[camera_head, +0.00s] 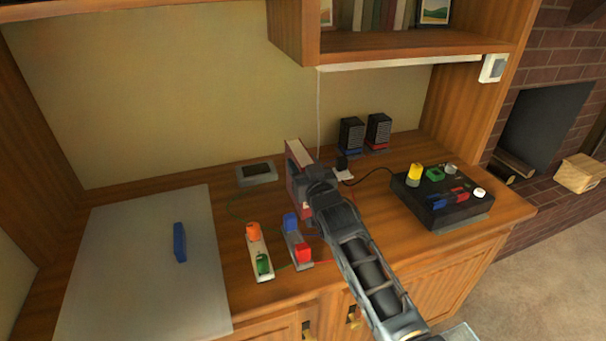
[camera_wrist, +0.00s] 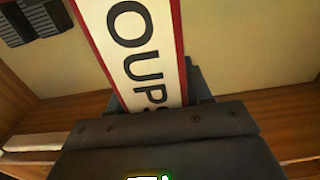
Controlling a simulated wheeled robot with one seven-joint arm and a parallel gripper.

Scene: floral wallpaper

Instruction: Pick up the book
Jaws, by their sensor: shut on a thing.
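The book (camera_head: 297,155) has a red cover and a pale cream side. It stands upright above or on the wooden desk, partly hidden behind my gripper (camera_head: 313,185). In the wrist view the book (camera_wrist: 136,45) fills the upper middle, with dark letters reading "OUPS" on a cream face edged in red. My gripper (camera_wrist: 165,125) is shut on the book, its dark body across the lower part of the view. I cannot tell whether the book's lower end touches the desk.
A black box with coloured knobs (camera_head: 437,200) is to the right. Two dark speakers (camera_head: 351,136) stand behind. Small bases with coloured parts (camera_head: 258,253) lie in front. A grey board (camera_head: 140,280) with a blue piece (camera_head: 179,242) is at left. A shelf (camera_head: 400,42) overhangs the back.

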